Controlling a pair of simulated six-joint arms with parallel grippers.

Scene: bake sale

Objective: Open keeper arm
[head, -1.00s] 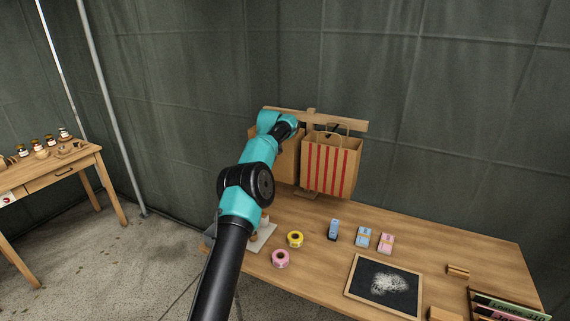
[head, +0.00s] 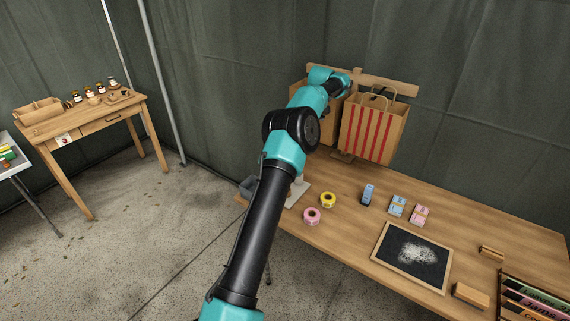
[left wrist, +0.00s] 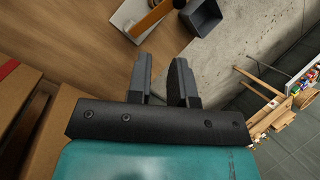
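My left arm crosses the head view from the bottom to the hanging bags. Its gripper is hidden there behind the wrist. In the left wrist view the left gripper (left wrist: 163,78) is open, with nothing between its two black fingers. Beyond the fingertips an orange-brown bar (left wrist: 150,18) with a dark end lies over a white plate (left wrist: 128,14). The plate (head: 297,196) shows in the head view, partly hidden by my arm. A wooden rack rail (head: 395,86) stands above the bags. I cannot tell which part is the keeper arm. My right gripper is out of view.
A red-striped bag (head: 372,131) hangs beside a plain brown one. A grey bin (left wrist: 203,16) is near the plate. Yellow tape (head: 328,200), pink tape (head: 312,216) and a chalkboard (head: 411,258) lie on the table. A side table (head: 90,122) stands left.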

